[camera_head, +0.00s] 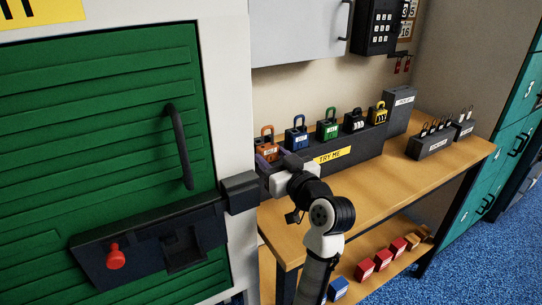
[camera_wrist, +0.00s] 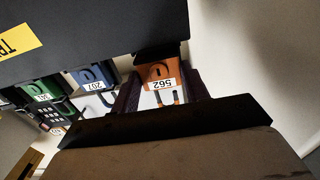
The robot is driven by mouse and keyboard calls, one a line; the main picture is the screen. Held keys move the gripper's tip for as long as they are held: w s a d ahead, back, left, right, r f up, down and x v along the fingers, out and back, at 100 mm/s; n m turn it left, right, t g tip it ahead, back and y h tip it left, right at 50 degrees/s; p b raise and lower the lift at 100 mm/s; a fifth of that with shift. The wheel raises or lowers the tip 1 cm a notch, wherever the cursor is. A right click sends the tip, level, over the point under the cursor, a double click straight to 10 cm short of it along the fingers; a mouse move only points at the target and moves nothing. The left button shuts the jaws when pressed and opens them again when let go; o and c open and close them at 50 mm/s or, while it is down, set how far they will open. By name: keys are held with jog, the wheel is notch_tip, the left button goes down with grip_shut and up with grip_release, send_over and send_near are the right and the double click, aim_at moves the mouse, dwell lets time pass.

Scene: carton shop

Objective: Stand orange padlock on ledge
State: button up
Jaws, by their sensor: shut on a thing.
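The orange padlock (camera_head: 265,148) is upright at the left end of a row of padlocks, shackle up. In the wrist view the orange padlock (camera_wrist: 160,76) shows its number label 562, upside down, between my two fingers. My gripper (camera_head: 268,163) is shut on its body from the near side. The ledge (camera_head: 368,144) is a long dark block with a yellow TRY ME label; it also shows in the wrist view (camera_wrist: 110,28). The padlock is at its left end. Whether its base touches the ledge top I cannot tell.
A blue padlock (camera_head: 296,138) stands just right of the orange one, then green (camera_head: 327,130), black (camera_head: 353,124) and yellow (camera_head: 379,114) ones. The green door (camera_head: 95,140) with its pale frame is close on the left. The wooden bench (camera_head: 400,180) is clear in front.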

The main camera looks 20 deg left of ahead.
jog(key=shift+v, duration=2.7)
